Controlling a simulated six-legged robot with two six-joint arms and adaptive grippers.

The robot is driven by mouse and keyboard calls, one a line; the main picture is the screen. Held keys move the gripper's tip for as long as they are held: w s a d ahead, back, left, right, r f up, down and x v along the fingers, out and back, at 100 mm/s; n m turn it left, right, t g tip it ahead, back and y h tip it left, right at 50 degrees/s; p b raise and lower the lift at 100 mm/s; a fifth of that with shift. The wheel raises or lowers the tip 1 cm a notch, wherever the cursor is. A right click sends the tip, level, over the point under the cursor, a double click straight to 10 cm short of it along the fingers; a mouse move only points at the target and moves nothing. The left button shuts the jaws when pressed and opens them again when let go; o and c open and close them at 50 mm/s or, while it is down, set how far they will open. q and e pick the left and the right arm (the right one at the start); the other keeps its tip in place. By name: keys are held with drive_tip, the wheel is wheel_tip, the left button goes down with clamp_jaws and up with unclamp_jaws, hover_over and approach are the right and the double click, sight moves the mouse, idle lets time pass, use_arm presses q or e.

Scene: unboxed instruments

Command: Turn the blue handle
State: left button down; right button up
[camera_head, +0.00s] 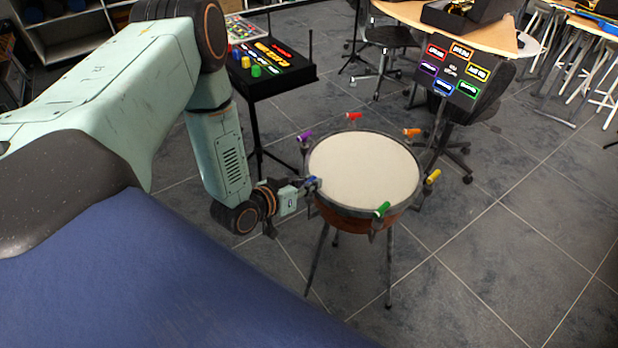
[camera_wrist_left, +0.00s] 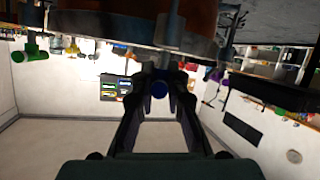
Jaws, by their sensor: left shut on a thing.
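A round drum (camera_head: 364,170) with a pale top and brown side stands on dark legs. Coloured handles ring its rim: red (camera_head: 353,116), orange (camera_head: 412,132), yellow (camera_head: 433,176), green (camera_head: 382,209) and purple (camera_head: 304,136). The blue handle (camera_head: 311,180) is at the drum's left side, mostly hidden by my left gripper (camera_head: 314,185). In the left wrist view, the blue handle's round end (camera_wrist_left: 159,89) sits between the two fingers of my left gripper (camera_wrist_left: 158,86), which is shut on it. The green handle (camera_wrist_left: 32,52) shows there at the upper left. My right gripper is not in view.
A black stand (camera_head: 270,80) with coloured blocks stands behind my left arm. A dark panel with glowing coloured labels (camera_head: 456,70) stands behind the drum at right. Chairs and tables fill the back. The floor right of the drum is clear.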

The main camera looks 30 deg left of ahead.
use_arm(q)
drive_tip(key=shift+w+a+r+m+h+p, duration=0.1)
drive_tip(key=shift+w+r+m+h+p, duration=0.1)
drive_tip(key=shift+m+h+p, duration=0.25)
drive_tip(key=shift+m+h, duration=0.25)
drive_tip(key=shift+h, duration=0.1)
drive_tip(key=c, duration=1.3)
unclamp_jaws()
drive_tip(key=shift+s+f, duration=0.1)
drive_tip(key=shift+s, duration=0.05)
drive_tip(key=shift+c, duration=0.2)
drive_tip(key=v, duration=1.2)
